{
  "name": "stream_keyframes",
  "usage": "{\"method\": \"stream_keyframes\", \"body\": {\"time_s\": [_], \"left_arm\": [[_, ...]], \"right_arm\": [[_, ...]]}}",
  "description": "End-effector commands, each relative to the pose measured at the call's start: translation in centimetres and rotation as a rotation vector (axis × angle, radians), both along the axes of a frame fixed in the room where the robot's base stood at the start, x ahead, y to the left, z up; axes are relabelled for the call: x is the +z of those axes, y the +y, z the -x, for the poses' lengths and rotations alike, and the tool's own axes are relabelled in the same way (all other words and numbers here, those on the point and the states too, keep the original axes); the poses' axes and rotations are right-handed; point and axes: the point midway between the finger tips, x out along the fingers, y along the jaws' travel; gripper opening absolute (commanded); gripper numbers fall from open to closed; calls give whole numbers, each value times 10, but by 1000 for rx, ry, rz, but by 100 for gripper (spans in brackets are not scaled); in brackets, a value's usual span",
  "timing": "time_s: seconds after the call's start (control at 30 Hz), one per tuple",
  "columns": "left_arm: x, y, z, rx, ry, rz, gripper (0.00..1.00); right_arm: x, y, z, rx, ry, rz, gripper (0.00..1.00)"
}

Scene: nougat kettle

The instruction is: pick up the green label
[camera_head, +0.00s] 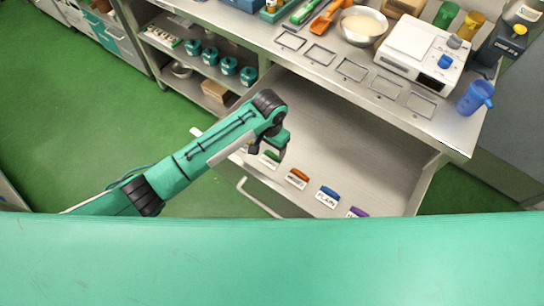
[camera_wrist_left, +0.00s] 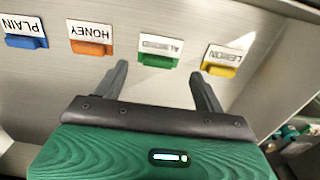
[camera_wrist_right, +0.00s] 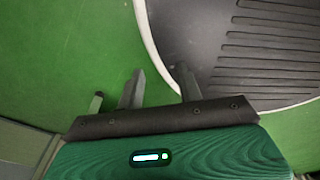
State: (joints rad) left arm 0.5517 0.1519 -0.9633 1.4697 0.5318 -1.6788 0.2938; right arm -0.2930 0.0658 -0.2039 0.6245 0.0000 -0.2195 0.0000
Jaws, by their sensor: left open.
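The green label (camera_head: 271,157) is a small white card with a green grip, lying inside the open drawer near its front edge. In the left wrist view the green label (camera_wrist_left: 158,52) reads roughly "almond" upside down. It lies ahead of my left gripper (camera_wrist_left: 160,72), between the lines of its two spread fingers and touching neither as far as I can tell. My left gripper (camera_head: 272,146) hangs over the drawer's front left, open and empty, partly beside the label in the head view. My right gripper (camera_wrist_right: 160,72) is open and empty, away from the drawer.
In the drawer (camera_head: 340,130), the orange honey label (camera_wrist_left: 91,48), blue plain label (camera_wrist_left: 26,42) and yellow lemon label (camera_wrist_left: 222,69) sit in the same row. The counter above holds a bowl (camera_head: 363,26), a scale (camera_head: 418,52) and empty frames. The drawer's middle is clear.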

Motion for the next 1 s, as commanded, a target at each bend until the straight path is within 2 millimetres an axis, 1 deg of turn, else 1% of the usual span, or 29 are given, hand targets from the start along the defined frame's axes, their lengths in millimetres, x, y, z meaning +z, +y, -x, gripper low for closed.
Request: {"method": "stream_keyframes", "body": {"time_s": [0.23, 0.53, 0.67, 0.83, 0.87, 1.0], "left_arm": [[-16, -1, -2, 0, 2, -1, 71], [-54, -4, -5, 0, 1, -2, 71], [-60, -5, -5, -1, 0, 0, 71], [-60, -4, -5, -1, -1, 1, 71], [-60, -4, -5, -1, -1, 1, 67], [-60, -4, -5, -1, 0, 0, 40]], "right_arm": [[3, -16, 8, 1, 11, 18, 36], [10, -20, 10, 1, 14, 23, 36], [10, -20, 10, 0, 14, 22, 36], [10, -15, 10, -1, 14, 17, 36], [10, -14, 10, -1, 13, 16, 36], [10, -9, 10, -2, 13, 10, 36]]}}
